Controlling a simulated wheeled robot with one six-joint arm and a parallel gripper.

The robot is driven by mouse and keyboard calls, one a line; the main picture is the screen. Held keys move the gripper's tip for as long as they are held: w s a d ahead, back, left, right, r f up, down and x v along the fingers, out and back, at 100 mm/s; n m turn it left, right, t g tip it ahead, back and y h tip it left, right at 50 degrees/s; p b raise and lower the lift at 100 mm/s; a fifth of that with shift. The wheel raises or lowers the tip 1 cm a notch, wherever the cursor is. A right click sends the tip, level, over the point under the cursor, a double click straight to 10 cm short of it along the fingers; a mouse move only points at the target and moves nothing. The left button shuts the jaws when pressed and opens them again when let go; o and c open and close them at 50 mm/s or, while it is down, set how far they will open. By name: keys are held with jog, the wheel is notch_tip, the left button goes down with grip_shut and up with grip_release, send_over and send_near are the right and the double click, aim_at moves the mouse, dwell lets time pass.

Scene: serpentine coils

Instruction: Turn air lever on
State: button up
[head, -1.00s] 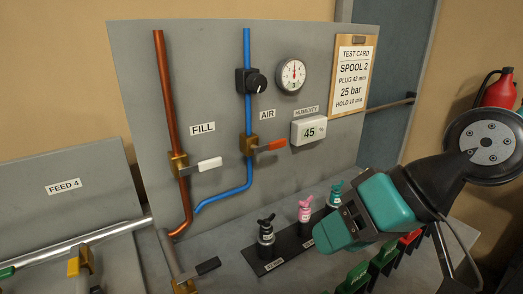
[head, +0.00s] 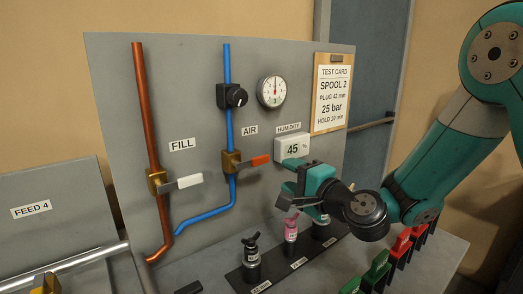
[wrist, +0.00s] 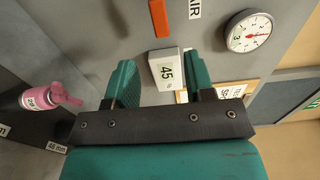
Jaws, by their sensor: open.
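The air lever (head: 260,161) has an orange-red handle on a brass valve on the blue pipe (head: 228,125). It points right, roughly crosswise to the pipe, below the AIR label. My gripper (head: 290,190) is open and empty, just below and right of the handle in the head view, in front of the panel below the humidity display. In the wrist view my gripper's two fingers (wrist: 161,82) are spread apart. The orange handle (wrist: 159,18) shows beyond them at the top edge, apart from both fingers. The valve body is out of the wrist view.
The white-handled fill lever (head: 190,181) sits left on the copper pipe. The humidity display (head: 292,147), dial gauge (head: 272,91) and black knob (head: 235,96) are close by. Several small plugs, one pink (head: 291,228), stand below my gripper. Red and green clamps (head: 400,247) stand at right.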

aim_at(262, 161)
jog(key=p+x, duration=0.6)
jog(key=x, duration=0.4)
jog(key=shift+a+r, duration=0.15)
jog(key=shift+w+a, duration=0.25)
jog(key=shift+w, duration=0.2)
jog(key=shift+f, duration=0.2)
grip_shut()
